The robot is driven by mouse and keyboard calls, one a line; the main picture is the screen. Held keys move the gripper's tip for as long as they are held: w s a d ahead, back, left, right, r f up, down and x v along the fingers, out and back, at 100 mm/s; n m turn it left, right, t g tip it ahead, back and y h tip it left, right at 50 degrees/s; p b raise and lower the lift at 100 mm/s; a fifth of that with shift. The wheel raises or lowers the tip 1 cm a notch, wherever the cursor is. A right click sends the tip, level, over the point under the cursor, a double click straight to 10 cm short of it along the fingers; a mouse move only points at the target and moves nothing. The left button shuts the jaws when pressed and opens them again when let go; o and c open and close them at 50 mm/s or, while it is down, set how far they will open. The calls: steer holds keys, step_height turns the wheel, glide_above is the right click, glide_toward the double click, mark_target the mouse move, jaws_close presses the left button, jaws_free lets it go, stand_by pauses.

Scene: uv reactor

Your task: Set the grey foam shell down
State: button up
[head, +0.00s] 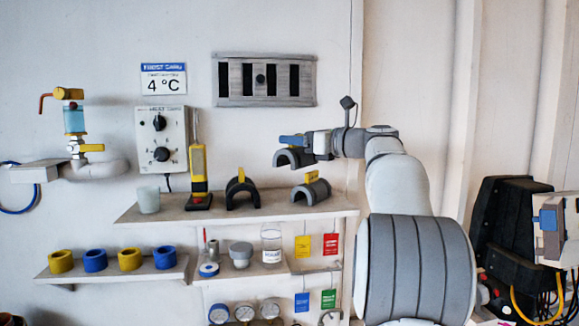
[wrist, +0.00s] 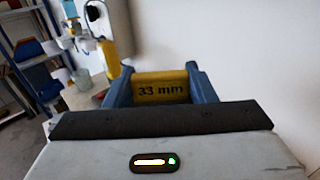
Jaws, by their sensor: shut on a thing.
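My gripper (head: 292,142), with blue fingers, is shut on a grey half-round foam shell (head: 293,158). It holds the shell in the air above the right part of the upper shelf (head: 225,211), clear of it. In the wrist view, the blue fingers of my gripper (wrist: 161,88) close on a yellow tab (wrist: 160,88) marked "33 mm"; the shell body is hidden there. Another grey shell with a yellow tab (head: 313,191) rests on the shelf below and right of the held one. A black shell with a yellow tab (head: 241,192) stands to its left.
A vent (head: 265,79) and a control box (head: 162,140) are on the wall. The lower shelf (head: 115,272) bears yellow and blue rings. Bare shelf shows between the two resting shells.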

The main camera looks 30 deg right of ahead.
mark_target(308, 161)
step_height(308, 161, down, 4)
steer(key=shift+s+f, duration=0.1)
steer(key=shift+f, duration=0.1)
steer(key=shift+c, duration=0.8)
steer(key=shift+s+d+f, duration=0.1)
steer(key=shift+f, duration=0.1)
steer(key=shift+c, duration=0.6)
steer(key=shift+w+d+f, duration=0.15)
steer(key=shift+w+d, duration=0.1)
steer(key=shift+w, duration=0.1)
steer(key=shift+s+a, duration=0.15)
steer(key=shift+s, duration=0.1)
steer(key=shift+f, duration=0.15)
steer(key=o, duration=1.3)
